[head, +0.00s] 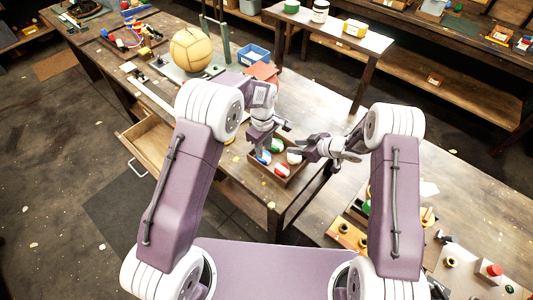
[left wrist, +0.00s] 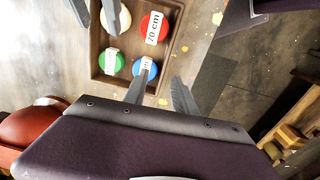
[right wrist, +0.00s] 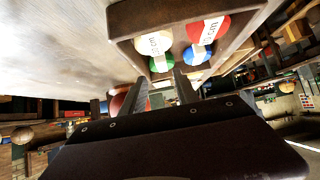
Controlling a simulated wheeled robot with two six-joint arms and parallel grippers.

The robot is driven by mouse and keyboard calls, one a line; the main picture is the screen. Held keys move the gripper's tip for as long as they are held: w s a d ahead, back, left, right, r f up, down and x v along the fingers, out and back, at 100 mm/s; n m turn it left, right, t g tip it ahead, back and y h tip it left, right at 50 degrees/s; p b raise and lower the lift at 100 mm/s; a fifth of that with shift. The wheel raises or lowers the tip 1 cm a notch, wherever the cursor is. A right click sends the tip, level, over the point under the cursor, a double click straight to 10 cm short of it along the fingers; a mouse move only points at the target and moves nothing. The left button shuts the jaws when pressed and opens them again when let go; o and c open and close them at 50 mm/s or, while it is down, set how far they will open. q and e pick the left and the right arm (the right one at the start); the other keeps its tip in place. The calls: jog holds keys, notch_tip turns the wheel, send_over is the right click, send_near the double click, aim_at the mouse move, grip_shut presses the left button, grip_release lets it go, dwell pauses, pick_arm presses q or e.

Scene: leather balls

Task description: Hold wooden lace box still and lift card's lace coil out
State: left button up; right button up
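The wooden lace box (head: 290,181) lies on the bench between my grippers. It holds a red coil (left wrist: 154,27), a blue coil (left wrist: 146,69), a green coil (left wrist: 111,61) and a cream coil (right wrist: 155,43), each with a white label. The red label seems to read 70 cm or 20 cm; the others are unclear. My left gripper (left wrist: 158,84) is open and empty above the box, near the blue coil. My right gripper (right wrist: 161,82) is open and empty at the box's right side. Its finger partly hides the cream coil in the left wrist view. I cannot identify the card.
A yellow ball (head: 191,49) stands on the bench at the back, near a blue bin (head: 254,55). A drawer (head: 150,145) hangs open at the left.

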aim_at(266, 168)
pick_arm(q)
jog(key=shift+s+d+f, duration=0.2)
jog(key=shift+s+f, duration=0.25)
jog(key=shift+f, duration=0.05)
jog(key=shift+s+d+f, duration=0.15)
jog(key=shift+s+f, duration=0.25)
jog(key=shift+f, duration=0.05)
notch_tip(266, 168, down, 9)
jog(key=shift+w+r, duration=0.1)
grip_shut()
dwell(0.9)
